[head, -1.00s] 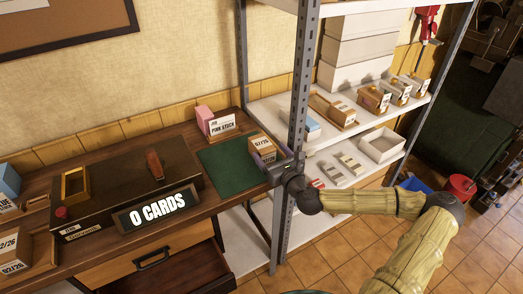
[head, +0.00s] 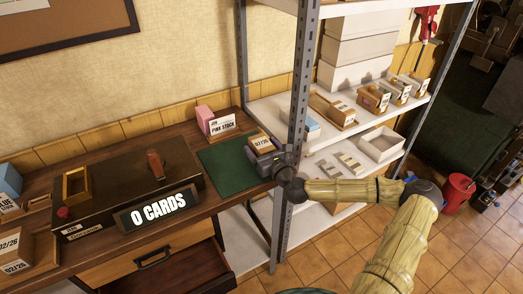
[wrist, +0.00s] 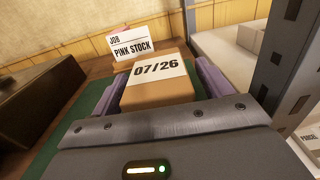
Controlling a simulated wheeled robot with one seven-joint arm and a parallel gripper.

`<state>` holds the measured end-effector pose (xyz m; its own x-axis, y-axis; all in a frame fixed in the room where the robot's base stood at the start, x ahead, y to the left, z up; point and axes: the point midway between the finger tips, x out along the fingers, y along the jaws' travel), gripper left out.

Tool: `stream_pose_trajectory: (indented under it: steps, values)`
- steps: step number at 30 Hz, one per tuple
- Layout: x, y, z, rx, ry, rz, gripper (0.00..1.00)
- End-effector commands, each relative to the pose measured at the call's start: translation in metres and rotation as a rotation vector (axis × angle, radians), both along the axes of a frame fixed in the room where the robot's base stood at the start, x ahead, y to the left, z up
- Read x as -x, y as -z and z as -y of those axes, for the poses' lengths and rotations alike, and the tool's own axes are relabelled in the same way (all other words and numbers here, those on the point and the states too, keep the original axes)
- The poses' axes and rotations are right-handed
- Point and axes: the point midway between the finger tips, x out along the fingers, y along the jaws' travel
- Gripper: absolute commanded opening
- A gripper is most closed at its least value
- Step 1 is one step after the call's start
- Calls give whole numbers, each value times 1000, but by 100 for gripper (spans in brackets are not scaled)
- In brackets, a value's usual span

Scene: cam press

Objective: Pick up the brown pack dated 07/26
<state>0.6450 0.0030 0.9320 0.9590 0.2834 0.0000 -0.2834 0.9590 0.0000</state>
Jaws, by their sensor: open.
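The brown pack (head: 262,141) with a white label sits on the green mat (head: 224,176) at the right end of the bench. The wrist view shows the same pack (wrist: 157,87), and its label reads 07/26. My gripper (head: 265,154) is open at the pack. In the wrist view its purple-grey fingers (wrist: 160,88) stand on either side of the pack, with the pack between them. I cannot tell whether either finger touches it. The lower near part of the pack is hidden behind my gripper body.
A PINK STOCK card (head: 222,124) with a pink pack stands behind the mat. A grey shelf post (head: 297,110) rises close to the right of my gripper. The press with its 0 CARDS sign (head: 158,208) stands left. Shelves hold other packs and trays.

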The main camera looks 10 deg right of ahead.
Motion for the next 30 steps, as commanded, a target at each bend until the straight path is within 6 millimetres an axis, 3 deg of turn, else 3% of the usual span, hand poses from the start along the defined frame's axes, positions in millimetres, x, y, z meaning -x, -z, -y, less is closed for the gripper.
stream_pose_trajectory:
  steps: [2,11,20,25,30]
  values:
    - [0,0,0,0,0,0,78]
    - [0,0,0,0,0,0,22]
    - [0,-5,0,0,0,3,22]
    - [0,-25,1,2,0,5,22]
    - [0,-59,0,3,-1,5,22]
